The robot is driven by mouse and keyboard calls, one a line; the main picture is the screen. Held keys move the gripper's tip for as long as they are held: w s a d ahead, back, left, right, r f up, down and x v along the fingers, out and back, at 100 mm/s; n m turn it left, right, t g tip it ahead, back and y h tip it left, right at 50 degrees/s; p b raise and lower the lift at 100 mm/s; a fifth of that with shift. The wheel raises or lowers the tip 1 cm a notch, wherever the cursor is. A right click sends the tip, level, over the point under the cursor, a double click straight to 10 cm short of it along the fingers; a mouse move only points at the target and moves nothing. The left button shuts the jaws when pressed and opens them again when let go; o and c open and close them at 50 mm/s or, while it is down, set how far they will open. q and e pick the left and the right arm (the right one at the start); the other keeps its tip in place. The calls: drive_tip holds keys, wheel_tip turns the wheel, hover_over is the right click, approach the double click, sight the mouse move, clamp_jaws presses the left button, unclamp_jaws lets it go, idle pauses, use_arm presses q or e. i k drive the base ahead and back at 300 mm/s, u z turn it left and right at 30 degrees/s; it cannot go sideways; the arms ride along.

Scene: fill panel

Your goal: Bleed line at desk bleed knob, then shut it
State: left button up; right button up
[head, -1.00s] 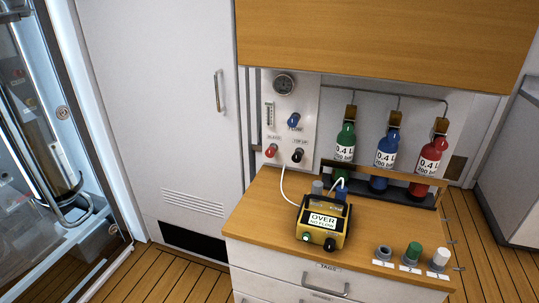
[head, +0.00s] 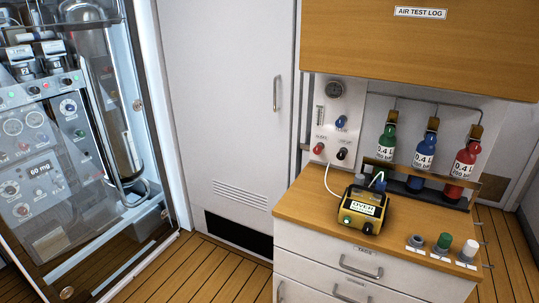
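A white wall panel (head: 325,109) above the desk carries a round gauge (head: 335,89), a blue knob (head: 341,121), a red knob (head: 318,148) and a black knob (head: 342,153). The small labels over the knobs are too blurred to read surely, so I cannot tell which is the bleed knob. A white hose (head: 328,183) runs from the panel to a yellow meter (head: 352,213) on the wooden desk (head: 310,205). The meter's screen reads OVER, with NO FLOW below it, and its front has a black knob (head: 368,228). Neither of my grippers is in view.
Green (head: 387,144), blue (head: 424,155) and red (head: 463,162) bottles stand in a rack behind the desk. Several small caps or knobs line its front right edge, including a green one (head: 444,242). A glass-fronted equipment cabinet (head: 75,150) stands left. Wooden floor (head: 210,265) is clear.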

sight(318, 150)
drive_tip(key=u, duration=0.4)
drive_tip(key=i, duration=0.65)
drive_tip(key=z, duration=1.75)
